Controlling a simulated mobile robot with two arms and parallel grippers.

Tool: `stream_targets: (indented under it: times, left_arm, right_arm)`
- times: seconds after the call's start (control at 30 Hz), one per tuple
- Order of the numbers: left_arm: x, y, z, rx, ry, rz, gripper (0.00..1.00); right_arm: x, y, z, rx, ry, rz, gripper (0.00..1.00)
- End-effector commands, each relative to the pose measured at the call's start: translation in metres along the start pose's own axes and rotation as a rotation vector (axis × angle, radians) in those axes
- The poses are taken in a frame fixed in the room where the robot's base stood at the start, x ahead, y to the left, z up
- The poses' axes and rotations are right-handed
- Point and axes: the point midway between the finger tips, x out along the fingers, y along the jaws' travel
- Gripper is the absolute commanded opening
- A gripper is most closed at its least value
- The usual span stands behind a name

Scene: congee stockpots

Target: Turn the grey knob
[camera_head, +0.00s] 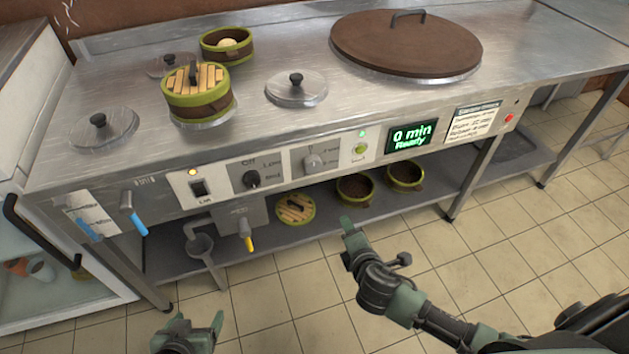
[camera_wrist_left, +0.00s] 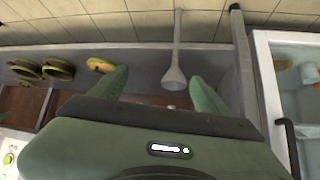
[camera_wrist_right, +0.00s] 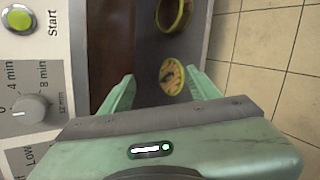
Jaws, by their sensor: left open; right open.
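The grey knob (camera_head: 313,161) sits on a light grey plate on the counter's front panel, right of the black knob (camera_head: 251,178) and left of the green button (camera_head: 360,149). The grey knob also shows at the left of the right wrist view (camera_wrist_right: 29,109), with minute marks around it. My right gripper (camera_head: 350,228) is below and to the right of the knob, apart from it; its open, empty fingers show in the right wrist view (camera_wrist_right: 165,90). My left gripper (camera_head: 199,320) is open and empty at the bottom of the head view, well away from the knob.
Green-rimmed steamers (camera_head: 355,187) stand on the lower shelf. A display (camera_head: 409,137) reads "0 min Ready". The tiled floor (camera_head: 440,262) in front is open.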

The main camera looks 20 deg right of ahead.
Motion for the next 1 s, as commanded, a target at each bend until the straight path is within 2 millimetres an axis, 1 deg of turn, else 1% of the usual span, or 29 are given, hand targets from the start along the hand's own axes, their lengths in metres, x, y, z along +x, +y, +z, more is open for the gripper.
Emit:
stream_targets:
  times: [0.03,0.07,0.1,0.17,0.2,0.3,0.4,0.5,0.57,0.83,1.0]
  left_arm:
    - [-0.003,0.001,-0.015,0.001,0.062,0.002,0.76]
    - [-0.008,0.002,-0.028,0.001,0.099,0.003,0.76]
    - [-0.017,0.003,-0.044,0.001,0.151,0.004,0.76]
    - [-0.031,0.004,-0.068,0.002,0.229,0.006,0.76]
    - [-0.043,0.004,-0.083,0.002,0.281,0.007,0.76]
    - [-0.07,0.005,-0.113,0.002,0.387,0.01,0.76]
    - [-0.086,0.006,-0.128,0.002,0.441,0.012,0.76]
    - [-0.093,0.007,-0.137,0.002,0.474,0.013,0.76]
    - [-0.094,0.007,-0.141,0.002,0.497,0.014,0.76]
    - [-0.107,0.012,-0.171,0.002,0.662,0.025,0.76]
    - [-0.116,0.014,-0.184,0.002,0.739,0.03,0.76]
  right_arm:
    - [0.002,0.021,0.001,-0.142,-0.011,0.089,0.61]
    - [-0.001,0.035,0.002,-0.234,-0.022,0.142,0.61]
    - [-0.006,0.055,0.002,-0.36,-0.042,0.215,0.61]
    - [-0.018,0.081,0.001,-0.548,-0.082,0.323,0.61]
    - [-0.027,0.097,0.0,-0.669,-0.114,0.391,0.61]
    - [-0.051,0.126,-0.004,-0.909,-0.197,0.524,0.61]
    - [-0.065,0.14,-0.006,-1.028,-0.249,0.587,0.61]
    - [-0.065,0.148,-0.007,-1.06,-0.266,0.604,0.61]
    - [-0.059,0.152,-0.007,-1.06,-0.267,0.603,0.61]
    - [-0.023,0.177,-0.01,-1.055,-0.266,0.6,0.61]
    - [-0.009,0.186,-0.011,-1.055,-0.263,0.599,0.61]
